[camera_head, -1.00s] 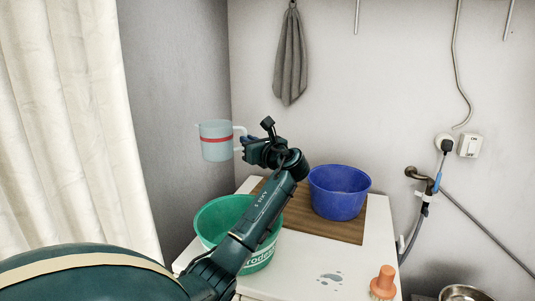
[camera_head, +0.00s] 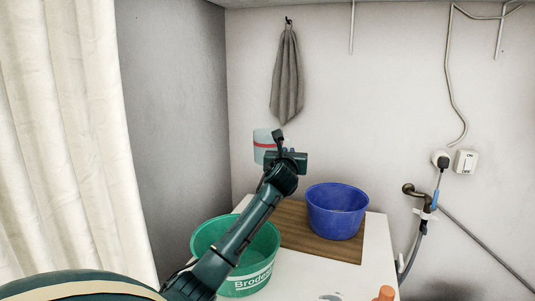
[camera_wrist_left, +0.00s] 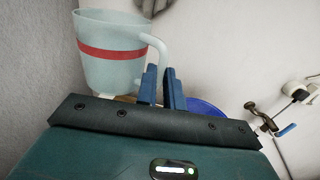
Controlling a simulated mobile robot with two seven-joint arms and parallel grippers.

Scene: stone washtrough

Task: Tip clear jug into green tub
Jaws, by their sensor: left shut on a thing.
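The clear jug (camera_head: 264,141) with a red band is held up in the air above and behind the green tub, close to the back wall. It looks upright, partly hidden by my left gripper (camera_head: 283,155). In the left wrist view, the jug (camera_wrist_left: 112,52) has its handle between the blue fingers of my left gripper (camera_wrist_left: 160,82), which is shut on it. The green tub (camera_head: 262,270) stands at the front left of the white top, partly hidden behind my left arm. My right gripper is not in view.
A blue basin (camera_head: 336,211) stands on a brown board (camera_head: 310,241) to the right of the tub. An orange-handled item (camera_head: 385,294) is at the lower edge. A grey cloth (camera_head: 287,75) hangs on the wall. A tap (camera_head: 418,195) is at right.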

